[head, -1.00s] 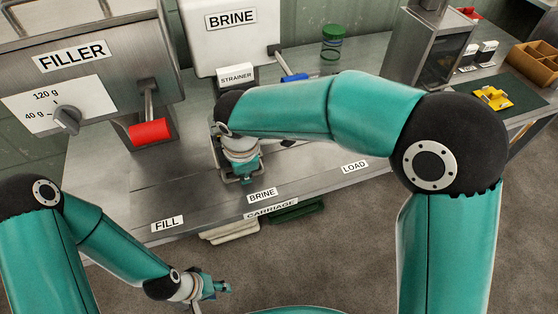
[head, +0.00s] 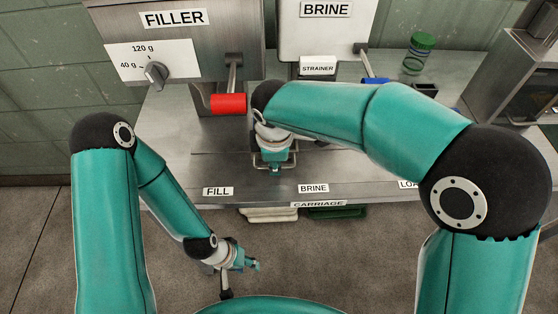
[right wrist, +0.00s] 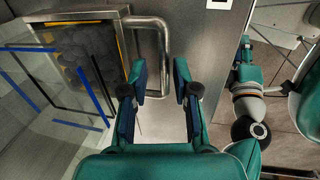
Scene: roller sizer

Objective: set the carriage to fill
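The carriage (right wrist: 118,10) shows in the right wrist view as a metal frame with a bent bar handle (right wrist: 165,45). It holds dark round pieces. In the head view my right gripper (head: 275,168) and arm cover most of the carriage, which stands between the FILL label (head: 218,191) and the BRINE label (head: 313,188), nearer BRINE. In the right wrist view my right gripper (right wrist: 160,90) has its fingers apart, with the handle's near end between them. My left gripper (head: 252,263) hangs in front of the bench, clear of the carriage; its finger opening is too small to judge.
The filler (head: 172,50) with its dial (head: 155,73) and red-gripped lever (head: 228,104) stands behind, left of the carriage. The brine tank (head: 325,40) and strainer (head: 318,68) stand behind, to the right. The bench top by FILL is clear.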

